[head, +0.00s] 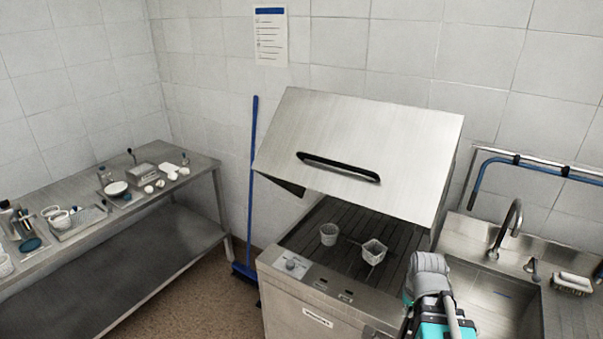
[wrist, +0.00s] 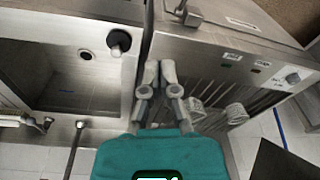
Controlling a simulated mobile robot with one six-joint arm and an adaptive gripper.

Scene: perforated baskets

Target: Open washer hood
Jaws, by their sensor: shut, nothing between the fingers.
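The washer hood (head: 375,135) is a brushed steel lid with a black bar handle (head: 338,166). In the head view it stands raised and tilted above the washer (head: 300,306), with the wash chamber showing beneath. Two small white perforated baskets, one (head: 328,234) left and one (head: 374,252) right, stand on the dark slatted rack inside. They also show in the wrist view. My gripper (wrist: 159,74) is shut and empty, at the washer's edge on the sink side, apart from the handle. In the head view my arm hides its fingertips.
A steel sink (head: 495,302) with a curved tap (head: 510,225) adjoins the washer on the right. A steel table (head: 190,168) with small dishes and tools runs along the left. A blue broom (head: 252,180) leans behind the washer's left side.

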